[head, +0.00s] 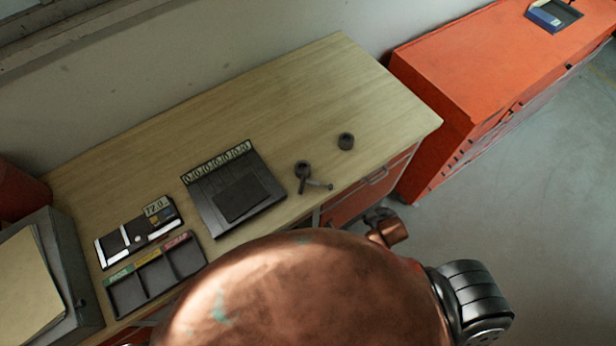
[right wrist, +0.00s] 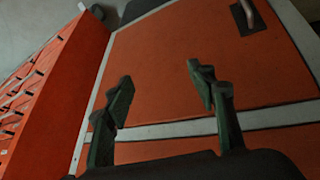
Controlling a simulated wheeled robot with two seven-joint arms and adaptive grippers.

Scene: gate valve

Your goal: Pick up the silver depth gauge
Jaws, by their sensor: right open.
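I cannot clearly single out the silver depth gauge. A small greyish rod-shaped tool (head: 318,183) lies on the wooden bench beside a dark round part (head: 302,168), and I cannot tell if it is the gauge. My right gripper (head: 378,214) is in front of the bench's front edge, to the right of and nearer than this tool, partly hidden by a copper-coloured link of mine. In the right wrist view its two dark fingers (right wrist: 160,78) are apart with nothing between them, facing orange drawer fronts. My left gripper is not in view.
The wooden bench (head: 330,85) has clear room at its back and right. A second dark round part (head: 346,141), a black tray (head: 235,190), a black-and-white panel (head: 138,235) and a compartment tray (head: 155,272) stand on it. An orange cabinet (head: 450,80) stands right.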

